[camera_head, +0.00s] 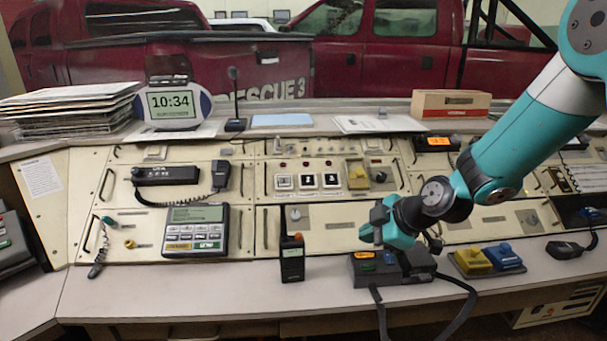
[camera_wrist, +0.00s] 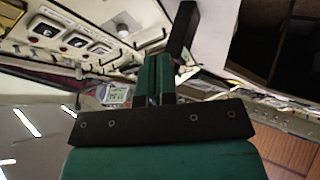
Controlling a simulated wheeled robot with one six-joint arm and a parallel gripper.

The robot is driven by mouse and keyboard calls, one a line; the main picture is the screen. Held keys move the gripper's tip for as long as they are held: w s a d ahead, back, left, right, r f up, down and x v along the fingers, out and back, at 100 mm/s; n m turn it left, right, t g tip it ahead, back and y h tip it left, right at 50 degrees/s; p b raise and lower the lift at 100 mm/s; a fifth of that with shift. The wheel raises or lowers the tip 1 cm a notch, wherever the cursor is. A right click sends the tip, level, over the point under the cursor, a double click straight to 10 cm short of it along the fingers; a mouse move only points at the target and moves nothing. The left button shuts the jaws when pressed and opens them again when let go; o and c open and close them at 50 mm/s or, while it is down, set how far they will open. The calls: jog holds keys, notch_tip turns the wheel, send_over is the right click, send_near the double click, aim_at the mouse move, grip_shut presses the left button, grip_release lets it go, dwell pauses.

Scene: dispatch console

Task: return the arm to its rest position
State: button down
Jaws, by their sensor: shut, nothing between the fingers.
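My teal arm (camera_head: 530,125) reaches in from the upper right of the head view, over the right half of the console. My gripper (camera_head: 372,228) is at its end, in front of the console panels and above the front desk strip, near a black device with an orange display (camera_head: 364,258). In the wrist view my gripper (camera_wrist: 153,72) shows two teal fingers side by side, shut with nothing between them. I cannot tell from the head view whether the fingers touch the black device.
A handheld radio (camera_head: 292,258) stands left of my gripper. Yellow and blue blocks (camera_head: 489,258) sit to its right. A desk phone (camera_head: 195,231), a clock (camera_head: 173,104) and a microphone (camera_head: 234,100) are farther left. Bare desk (camera_head: 200,285) lies along the front left.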

jog(key=s+a+r+m+g+p, duration=0.3)
jog(key=s+a+r+m, duration=0.15)
jog(key=s+r, duration=0.8)
jog(key=s+d+r+m+g+h+p, duration=0.1)
jog(key=s+r+m, duration=0.4)
jog(key=s, duration=1.1)
jog(key=shift+r+g+h+p, duration=0.15)
jog(key=shift+g+h+p, duration=0.35)
jog(key=shift+g, duration=0.6)
jog(key=shift+d, duration=0.1)
dwell(0.7)
